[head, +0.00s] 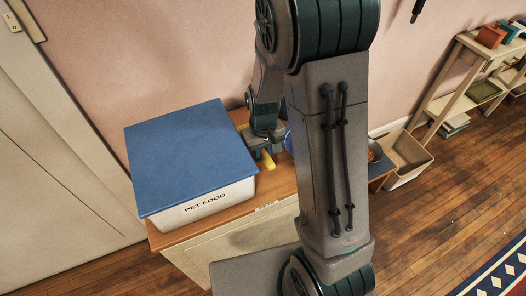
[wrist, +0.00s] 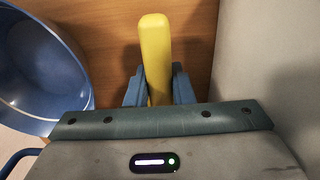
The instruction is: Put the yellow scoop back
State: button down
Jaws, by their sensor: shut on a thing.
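The yellow scoop (head: 268,159) shows as a small yellow piece beside the white box in the head view. In the wrist view its straight yellow part (wrist: 155,45) points away from my gripper (wrist: 158,90), whose blue fingers close on both sides of it. My gripper (head: 264,150) is low over the wooden cabinet top, just right of the box, partly hidden by my arm. The PET FOOD box (head: 218,196) is white with a closed blue lid (head: 188,150). The scoop's other end is hidden.
The wooden cabinet top (head: 275,187) has little free room. A bin (head: 408,162) and a shelf (head: 455,95) stand at right.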

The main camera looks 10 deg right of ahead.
jog(key=shift+f, duration=0.1)
jog(key=c, duration=1.3)
grip_release()
jog(key=shift+o, duration=0.2)
notch_tip(320, 180, up, 12)
jog(key=s+d+r+m+t, duration=0.1)
jog(key=s+r, duration=0.2)
jog(key=s, duration=0.3)
jog(key=s+d+r+m+t, duration=0.1)
jog(key=s+r, duration=0.3)
jog(key=s, duration=0.3)
jog(key=shift+s+d+r+t+p, duration=0.15)
jog(key=shift+s+r+t+p, duration=0.15)
jog(key=shift+t+p, duration=0.15)
